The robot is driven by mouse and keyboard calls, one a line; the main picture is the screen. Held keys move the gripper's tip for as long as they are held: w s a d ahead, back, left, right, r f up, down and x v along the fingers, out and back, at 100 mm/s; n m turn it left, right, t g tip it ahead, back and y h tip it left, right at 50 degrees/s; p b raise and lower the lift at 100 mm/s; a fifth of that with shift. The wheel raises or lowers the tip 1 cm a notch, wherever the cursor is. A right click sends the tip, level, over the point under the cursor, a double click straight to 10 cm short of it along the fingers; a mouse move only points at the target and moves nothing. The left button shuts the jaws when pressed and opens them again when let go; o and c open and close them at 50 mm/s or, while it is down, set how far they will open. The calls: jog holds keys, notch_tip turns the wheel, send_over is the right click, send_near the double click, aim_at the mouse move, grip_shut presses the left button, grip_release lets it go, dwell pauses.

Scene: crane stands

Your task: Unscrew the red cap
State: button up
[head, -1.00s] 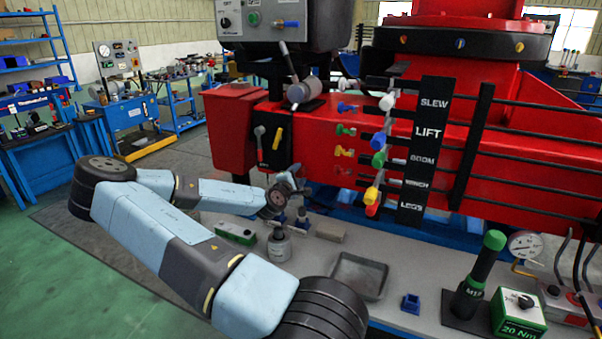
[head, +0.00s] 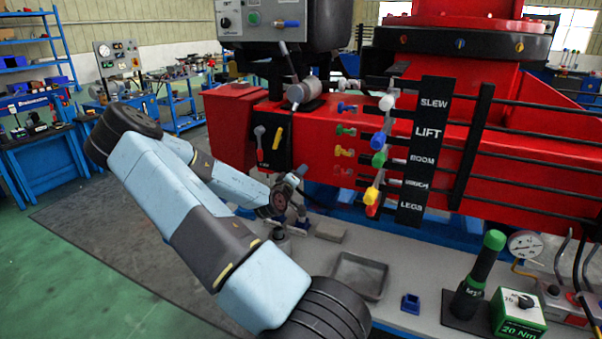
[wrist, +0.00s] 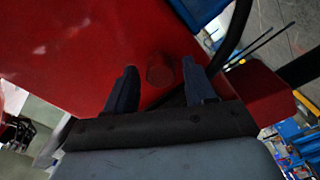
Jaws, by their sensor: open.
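The red cap (wrist: 159,69) is a short round knob on a red surface (wrist: 100,45) in the wrist view. My gripper (wrist: 159,64) is open, with one dark blue finger on each side of the cap as seen there. I see a gap between each finger and the cap, and I cannot tell how far the fingertips are from the red surface. In the head view my arm reaches down to the front of the red crane body (head: 320,130). The cap and the fingertips cannot be made out there.
A lever bank with a label board (head: 424,150) stands right of my wrist. The grey bench below holds a shallow tray (head: 359,276), a small blue block (head: 410,303), a green-topped black tool (head: 480,275) and a green box (head: 517,313). A dark hose (wrist: 237,35) passes close to the right finger.

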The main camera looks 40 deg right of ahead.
jog(key=m, duration=1.1)
jog(key=shift+m, duration=0.3)
dwell(0.3)
grip_shut()
dwell(0.4)
dwell(0.3)
jog(key=n, duration=0.5)
jog(key=shift+a, duration=0.1)
jog(key=shift+n, duration=0.3)
